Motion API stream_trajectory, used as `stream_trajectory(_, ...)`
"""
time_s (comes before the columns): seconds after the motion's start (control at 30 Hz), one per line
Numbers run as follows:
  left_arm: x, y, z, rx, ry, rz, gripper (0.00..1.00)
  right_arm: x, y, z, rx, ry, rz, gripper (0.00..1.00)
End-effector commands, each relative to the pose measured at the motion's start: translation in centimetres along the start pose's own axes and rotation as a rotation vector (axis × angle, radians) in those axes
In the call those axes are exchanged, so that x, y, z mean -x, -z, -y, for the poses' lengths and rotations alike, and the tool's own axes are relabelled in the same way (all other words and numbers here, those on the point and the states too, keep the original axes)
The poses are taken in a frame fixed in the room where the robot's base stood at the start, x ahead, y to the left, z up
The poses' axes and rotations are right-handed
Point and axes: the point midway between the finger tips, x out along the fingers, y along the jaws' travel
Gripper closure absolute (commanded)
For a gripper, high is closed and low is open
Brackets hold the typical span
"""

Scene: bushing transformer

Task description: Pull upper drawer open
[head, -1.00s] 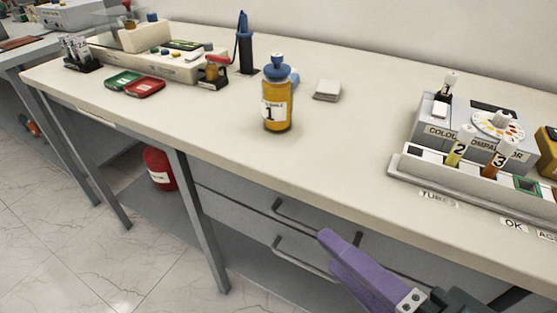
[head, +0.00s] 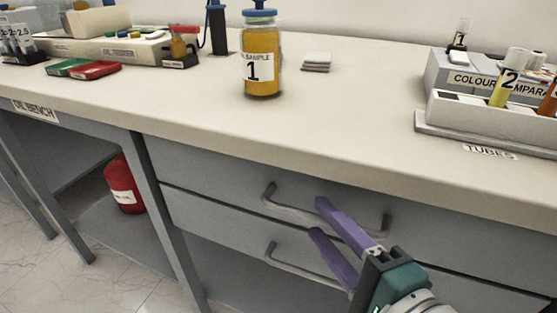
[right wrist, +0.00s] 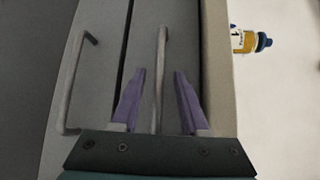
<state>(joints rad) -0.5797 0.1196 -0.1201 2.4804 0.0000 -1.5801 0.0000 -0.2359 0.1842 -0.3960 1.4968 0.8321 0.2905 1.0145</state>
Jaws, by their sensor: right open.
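The upper drawer (head: 215,180) is a grey front just under the bench top, and it looks closed. Its bar handle (head: 290,208) runs along the front. My right gripper (head: 319,218) is open, with purple fingers at this handle. In the right wrist view the handle (right wrist: 161,70) lies between the two spread fingers (right wrist: 160,74), with a gap on each side. Part of the handle is hidden behind the upper finger in the head view. The lower drawer (head: 200,222) also looks closed, with its own handle (head: 292,267) below. My left gripper is not in view.
The bench top (head: 360,120) overhangs the drawers. A yellow sample bottle (head: 262,62) stands near the middle, and a tube rack (head: 480,120) sits at the right. A red container (head: 124,185) is on the lower shelf, left of the drawers.

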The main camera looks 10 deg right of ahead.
Motion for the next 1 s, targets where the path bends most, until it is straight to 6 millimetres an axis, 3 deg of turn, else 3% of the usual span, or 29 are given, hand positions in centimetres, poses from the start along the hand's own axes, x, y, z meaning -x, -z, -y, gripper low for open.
stream_trajectory(0.2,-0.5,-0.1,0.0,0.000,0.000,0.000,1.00,-2.2,0.0,-0.1,0.001,0.000,0.000,0.55)
stream_trajectory(0.5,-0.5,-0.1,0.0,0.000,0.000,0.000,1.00,-2.4,0.0,0.0,0.001,-0.001,0.000,0.56)
stream_trajectory(0.9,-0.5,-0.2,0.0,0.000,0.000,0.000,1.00,-2.4,0.0,0.0,0.002,-0.001,0.000,1.00)
stream_trajectory(1.0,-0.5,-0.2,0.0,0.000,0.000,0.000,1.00,-2.4,0.0,0.0,0.002,-0.001,0.000,1.00)
